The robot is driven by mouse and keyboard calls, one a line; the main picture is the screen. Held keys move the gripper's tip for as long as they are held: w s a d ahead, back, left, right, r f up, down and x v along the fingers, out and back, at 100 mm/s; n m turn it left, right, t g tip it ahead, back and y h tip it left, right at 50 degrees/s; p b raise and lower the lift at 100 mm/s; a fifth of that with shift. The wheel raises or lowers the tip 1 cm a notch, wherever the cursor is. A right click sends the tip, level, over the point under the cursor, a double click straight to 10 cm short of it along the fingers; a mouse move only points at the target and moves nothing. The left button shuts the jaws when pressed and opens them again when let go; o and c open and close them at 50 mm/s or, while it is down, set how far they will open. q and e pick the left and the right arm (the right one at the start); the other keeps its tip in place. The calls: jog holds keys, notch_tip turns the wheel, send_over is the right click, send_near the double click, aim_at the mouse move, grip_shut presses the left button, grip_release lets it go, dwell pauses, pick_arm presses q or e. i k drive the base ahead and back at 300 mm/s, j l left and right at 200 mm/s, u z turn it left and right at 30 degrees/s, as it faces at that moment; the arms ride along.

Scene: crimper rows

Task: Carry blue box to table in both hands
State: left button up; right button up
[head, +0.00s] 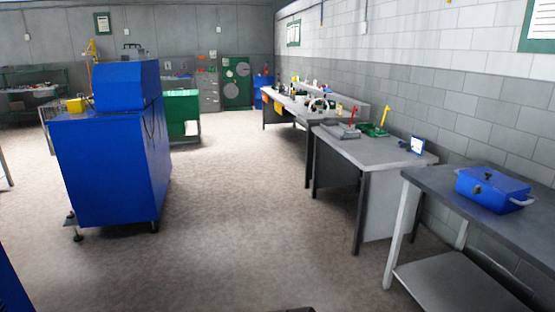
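The blue box (490,190) sits on a dark grey table (430,181) at the right of the head view. It has a lid, a dark latch on its front and a light handle at each end. Nothing is holding it. A second grey table (385,147) stands just beyond, against the same wall. Neither of my grippers shows in this view.
A large blue machine cabinet (110,165) stands at the left. Open floor (235,215) lies between it and the tables. A long workbench (290,103) with tools runs further back along the wall. A lower shelf (455,285) sits under the near table.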

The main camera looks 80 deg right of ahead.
aim_at(372, 151)
jog(key=l+z, duration=0.15)
jog(key=z, duration=4.05)
